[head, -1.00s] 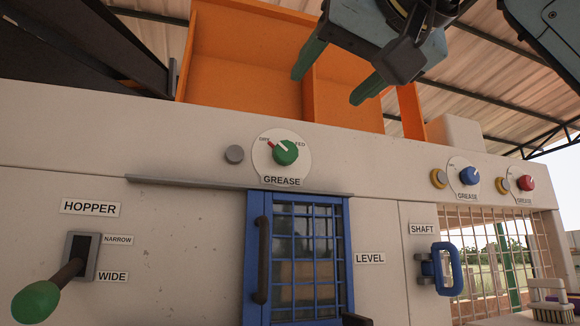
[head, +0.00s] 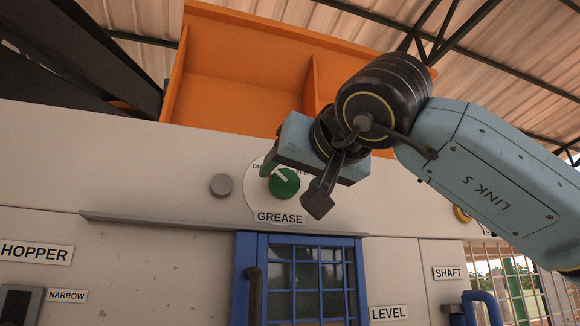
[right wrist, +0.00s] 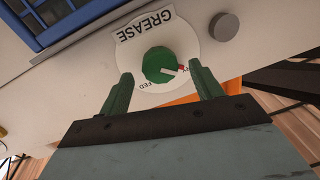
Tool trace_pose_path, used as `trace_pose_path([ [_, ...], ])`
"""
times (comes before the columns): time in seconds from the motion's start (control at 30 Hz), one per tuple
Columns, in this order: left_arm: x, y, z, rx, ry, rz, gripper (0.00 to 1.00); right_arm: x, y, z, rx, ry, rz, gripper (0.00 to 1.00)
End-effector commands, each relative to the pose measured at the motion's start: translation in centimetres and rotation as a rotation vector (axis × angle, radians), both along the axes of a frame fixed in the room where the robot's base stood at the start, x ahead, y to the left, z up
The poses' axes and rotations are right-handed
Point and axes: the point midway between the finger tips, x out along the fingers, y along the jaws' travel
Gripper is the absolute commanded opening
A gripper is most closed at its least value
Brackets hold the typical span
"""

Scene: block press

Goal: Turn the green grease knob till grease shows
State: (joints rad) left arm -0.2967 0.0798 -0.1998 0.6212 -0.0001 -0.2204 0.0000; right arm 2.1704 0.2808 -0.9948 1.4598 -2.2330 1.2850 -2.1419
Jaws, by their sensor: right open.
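The green grease knob (head: 284,182) sits on a round white dial (head: 256,204) above the GREASE label (head: 280,218). Its white pointer points up and left, to the DRY side; in the right wrist view the knob (right wrist: 158,66) has its pointer by a small red mark. No grease shows around it. My right gripper (right wrist: 160,73) is open, its green fingers on either side of the knob with gaps between; I cannot tell how far they are from the panel. My left gripper is not in view.
A grey round button (head: 221,185) is left of the dial. A thin metal ledge (head: 160,222) runs below, above a blue barred door (head: 300,245). The orange hopper (head: 245,65) rises above the panel. HOPPER, LEVEL and SHAFT labels mark other controls.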

Motion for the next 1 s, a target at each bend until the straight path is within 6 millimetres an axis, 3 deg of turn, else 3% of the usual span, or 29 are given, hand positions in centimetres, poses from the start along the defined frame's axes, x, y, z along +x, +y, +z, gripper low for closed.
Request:
trace_pose_path([
  [0.1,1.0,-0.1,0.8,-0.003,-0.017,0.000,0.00,1.2,0.6,0.1,0.000,0.003,0.000,0.65],
  [0.5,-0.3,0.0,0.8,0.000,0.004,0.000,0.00,1.8,0.8,0.0,0.001,0.000,0.000,0.65],
  [0.83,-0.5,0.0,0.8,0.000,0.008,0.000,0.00,1.8,0.8,0.0,0.001,0.000,0.000,0.22],
  [1.0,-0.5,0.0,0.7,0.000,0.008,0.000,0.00,1.8,0.8,0.0,0.006,0.003,0.000,0.20],
])
